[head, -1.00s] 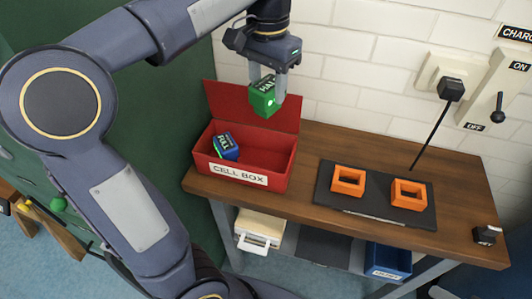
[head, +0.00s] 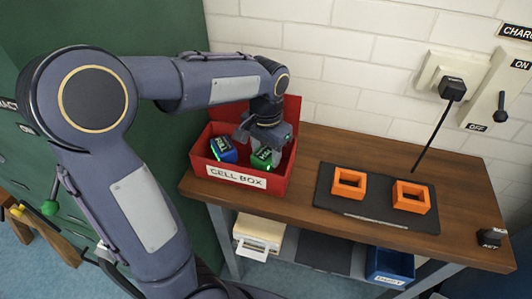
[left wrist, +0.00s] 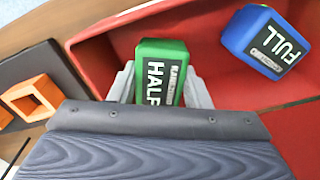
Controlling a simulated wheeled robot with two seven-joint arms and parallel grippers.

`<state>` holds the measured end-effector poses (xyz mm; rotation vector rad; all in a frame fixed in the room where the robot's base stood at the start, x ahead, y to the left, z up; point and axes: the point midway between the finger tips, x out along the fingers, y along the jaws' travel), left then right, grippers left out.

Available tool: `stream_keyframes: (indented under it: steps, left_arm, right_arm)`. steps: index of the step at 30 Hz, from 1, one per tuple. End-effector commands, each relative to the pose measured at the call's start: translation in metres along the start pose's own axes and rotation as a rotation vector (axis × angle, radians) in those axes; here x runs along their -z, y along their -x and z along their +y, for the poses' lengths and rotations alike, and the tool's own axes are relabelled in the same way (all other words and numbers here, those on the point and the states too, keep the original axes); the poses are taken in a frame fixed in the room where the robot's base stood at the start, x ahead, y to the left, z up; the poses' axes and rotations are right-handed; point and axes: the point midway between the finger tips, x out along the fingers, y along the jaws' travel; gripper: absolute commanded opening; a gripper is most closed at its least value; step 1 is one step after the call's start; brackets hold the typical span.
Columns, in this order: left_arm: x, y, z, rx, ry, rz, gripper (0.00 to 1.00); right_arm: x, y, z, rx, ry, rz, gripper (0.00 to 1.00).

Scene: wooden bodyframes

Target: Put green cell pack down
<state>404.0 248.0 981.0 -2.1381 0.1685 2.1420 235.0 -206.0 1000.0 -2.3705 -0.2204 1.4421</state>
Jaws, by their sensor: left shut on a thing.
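The green cell pack (head: 262,158), labelled HALF, is inside the red cell box (head: 236,179), in its right part. My left gripper (head: 268,148) reaches down into the box and is shut on the green pack. In the left wrist view the green pack (left wrist: 163,72) sits between the two grey fingers. A blue cell pack (head: 222,150), labelled FULL, lies tilted in the left part of the box, apart from the green one; it also shows in the left wrist view (left wrist: 265,42). Whether the green pack touches the box floor cannot be told. My right gripper is not in view.
Two orange square frames (head: 349,183) (head: 411,196) stand on a dark mat (head: 376,214) right of the box. The box's lid is open at the back. A charger plug (head: 452,89) and a lever switch (head: 502,105) are on the wall. The wooden bench (head: 465,215) has free room around the mat.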

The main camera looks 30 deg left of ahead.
Motion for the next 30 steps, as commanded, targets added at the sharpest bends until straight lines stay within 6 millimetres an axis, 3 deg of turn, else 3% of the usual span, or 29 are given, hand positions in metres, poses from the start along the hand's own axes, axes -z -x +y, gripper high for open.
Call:
stream_keyframes:
  steps: [13, 14, 18, 30]
  left_arm:
    - [0.000, -0.009, 0.000, 0.000, 0.000, 0.002, 0.16]
    - [0.000, -0.008, 0.000, 0.000, 0.000, 0.001, 0.47]
    - [0.000, -0.008, 0.000, 0.000, 0.000, 0.001, 0.65]
    - [0.001, 0.002, 0.000, 0.000, 0.000, 0.005, 0.65]
  right_arm:
    - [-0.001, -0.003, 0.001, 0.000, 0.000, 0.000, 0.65]
    - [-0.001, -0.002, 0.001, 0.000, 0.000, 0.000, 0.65]
    - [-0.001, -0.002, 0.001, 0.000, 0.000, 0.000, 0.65]
    - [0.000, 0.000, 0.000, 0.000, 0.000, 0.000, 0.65]
